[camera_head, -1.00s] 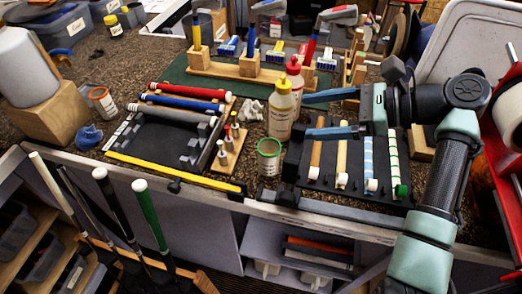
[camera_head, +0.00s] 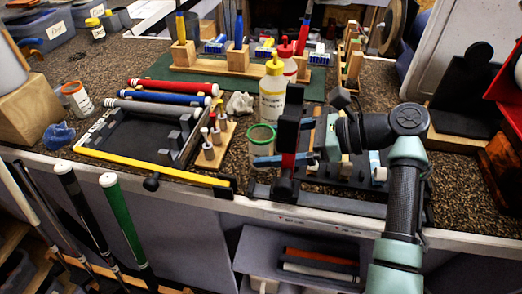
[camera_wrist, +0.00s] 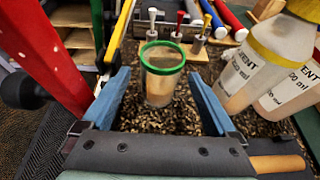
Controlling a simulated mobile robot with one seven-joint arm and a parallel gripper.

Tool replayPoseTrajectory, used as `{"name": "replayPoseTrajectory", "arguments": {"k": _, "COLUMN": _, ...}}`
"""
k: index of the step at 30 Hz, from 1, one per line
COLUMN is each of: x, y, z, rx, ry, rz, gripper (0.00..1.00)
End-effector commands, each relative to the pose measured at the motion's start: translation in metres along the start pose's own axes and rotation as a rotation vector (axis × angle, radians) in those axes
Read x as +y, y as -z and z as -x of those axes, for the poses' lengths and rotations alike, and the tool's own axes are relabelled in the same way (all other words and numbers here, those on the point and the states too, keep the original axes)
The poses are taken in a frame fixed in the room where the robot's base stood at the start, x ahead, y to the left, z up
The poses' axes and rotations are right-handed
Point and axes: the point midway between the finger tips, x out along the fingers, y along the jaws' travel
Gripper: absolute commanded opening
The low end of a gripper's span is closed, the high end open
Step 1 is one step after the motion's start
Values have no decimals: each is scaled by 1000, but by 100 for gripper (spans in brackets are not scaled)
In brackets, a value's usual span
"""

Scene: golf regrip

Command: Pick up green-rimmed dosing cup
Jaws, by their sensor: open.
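The green-rimmed dosing cup (camera_head: 262,141) stands upright on the speckled bench, just left of my gripper in the head view. It is clear with a green rim, and it shows in the wrist view (camera_wrist: 161,72) ahead of the fingers. My gripper (camera_wrist: 163,95) is open, with one blue finger on either side of the cup's lower part in that view. In the head view my gripper (camera_head: 275,155) is low at the bench's front; one finger appears to overlap the cup's lower part. I cannot tell whether either finger touches it.
A yellow-capped bottle (camera_head: 272,92) and a red-capped bottle (camera_head: 290,68) stand close behind the cup. A red upright post (camera_wrist: 50,50) with a black knob is close on the left in the wrist view.

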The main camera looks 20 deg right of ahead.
Motion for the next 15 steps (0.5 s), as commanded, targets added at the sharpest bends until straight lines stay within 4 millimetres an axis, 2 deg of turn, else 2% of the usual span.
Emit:
{"name": "replayPoseTrajectory", "arguments": {"k": 5, "x": 0, "y": 1, "z": -12, "rx": 0, "ry": 0, "rz": 0, "gripper": 93}}
{"name": "replayPoseTrajectory", "arguments": {"k": 12, "x": 0, "y": 1, "z": -48, "rx": 0, "ry": -2, "rz": 1, "gripper": 93}}
{"name": "replayPoseTrajectory", "arguments": {"k": 15, "x": 0, "y": 1, "z": -56, "rx": 0, "ry": -1, "rz": 0, "gripper": 93}}
